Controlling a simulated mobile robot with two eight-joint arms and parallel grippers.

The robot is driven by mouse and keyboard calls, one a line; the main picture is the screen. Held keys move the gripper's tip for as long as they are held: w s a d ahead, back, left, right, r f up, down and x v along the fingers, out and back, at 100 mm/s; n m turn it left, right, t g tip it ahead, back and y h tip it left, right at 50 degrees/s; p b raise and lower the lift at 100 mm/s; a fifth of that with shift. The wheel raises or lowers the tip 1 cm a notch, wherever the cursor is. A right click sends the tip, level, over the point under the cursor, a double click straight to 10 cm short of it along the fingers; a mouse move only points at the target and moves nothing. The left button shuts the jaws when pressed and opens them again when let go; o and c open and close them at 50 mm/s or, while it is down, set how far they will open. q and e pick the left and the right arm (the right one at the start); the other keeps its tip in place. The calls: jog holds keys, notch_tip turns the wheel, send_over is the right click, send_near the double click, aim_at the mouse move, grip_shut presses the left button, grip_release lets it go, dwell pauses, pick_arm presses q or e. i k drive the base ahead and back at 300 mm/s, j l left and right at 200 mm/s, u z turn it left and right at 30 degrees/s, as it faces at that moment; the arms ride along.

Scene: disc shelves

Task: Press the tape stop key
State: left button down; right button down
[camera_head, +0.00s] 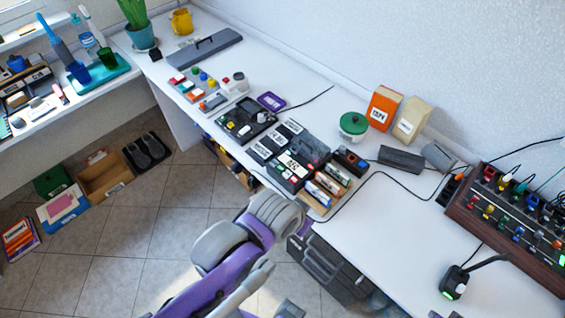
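A dark, flat device (246,121) with small coloured parts on top lies on the long white desk and may be a tape machine. To its right lies a group of black labelled boxes (290,165) beside a larger dark block (308,149). The labels are too small to read for certain, and I cannot make out which part is the tape stop key. A purple and grey arm of mine rises from the bottom edge to just below the desk's front edge. I see no gripper fingers on it. No second gripper shows clearly.
An orange box (383,108), a cream box (412,119) and a green-lidded pot (353,125) stand along the wall. A wooden console with coloured knobs (508,228) stands at right. A dark cable crosses the desk. The desk's front right surface (385,235) is mostly clear.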

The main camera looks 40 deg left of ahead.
aim_at(287, 174)
jog(key=j+z, duration=0.1)
jog(key=j, duration=1.15)
jog(key=k, duration=0.05)
